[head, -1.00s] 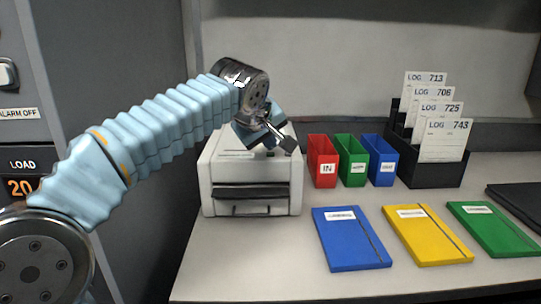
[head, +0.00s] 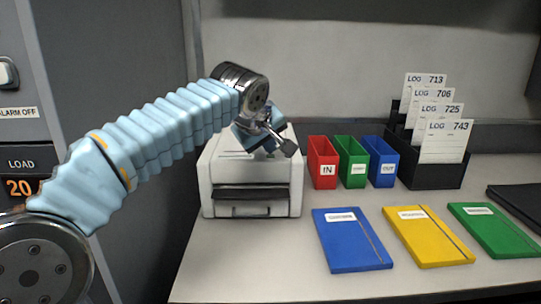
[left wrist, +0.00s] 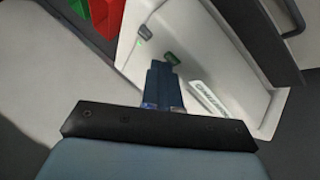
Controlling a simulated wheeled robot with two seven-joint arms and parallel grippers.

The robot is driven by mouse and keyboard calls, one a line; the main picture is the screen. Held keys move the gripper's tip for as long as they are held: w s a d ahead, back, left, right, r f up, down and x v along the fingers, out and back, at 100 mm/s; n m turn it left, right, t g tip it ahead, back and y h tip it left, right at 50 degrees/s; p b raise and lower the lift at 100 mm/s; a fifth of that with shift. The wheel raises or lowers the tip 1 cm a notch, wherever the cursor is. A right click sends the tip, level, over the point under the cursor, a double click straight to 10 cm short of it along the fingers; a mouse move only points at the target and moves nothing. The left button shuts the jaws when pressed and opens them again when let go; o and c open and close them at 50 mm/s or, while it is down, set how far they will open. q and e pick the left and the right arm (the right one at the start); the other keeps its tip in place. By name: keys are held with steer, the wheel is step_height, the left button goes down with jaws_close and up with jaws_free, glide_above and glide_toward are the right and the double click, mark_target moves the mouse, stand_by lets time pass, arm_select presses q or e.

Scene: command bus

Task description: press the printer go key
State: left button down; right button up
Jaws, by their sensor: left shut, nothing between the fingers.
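The white printer (head: 280,174) stands at the left of the counter, with a dark slot across its front. My left gripper (head: 288,148) is shut and empty, over the right part of the printer's top. In the left wrist view its fingers (left wrist: 160,66) point at the printer's pale top panel (left wrist: 205,62). A small grey part (left wrist: 148,32) and a tiny green light are farther off. I cannot tell whether the fingertips touch the panel. The key is hidden in the head view. My right gripper is not in view.
Red (head: 322,163), green (head: 351,163) and blue (head: 381,163) bins stand right of the printer, close to the gripper. A black rack (head: 436,176) holds log cards. Blue, yellow and green folders lie in front. The counter left of the blue folder is clear.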

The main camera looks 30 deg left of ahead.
mark_target(269, 157)
arm_select(q)
steer(key=shift+r+p, duration=0.65)
steer(key=shift+r, duration=0.1)
step_height(269, 157, up, 3)
steer(key=p, duration=0.2)
steer(key=shift+p, duration=0.35)
steer(key=shift+r, duration=0.95)
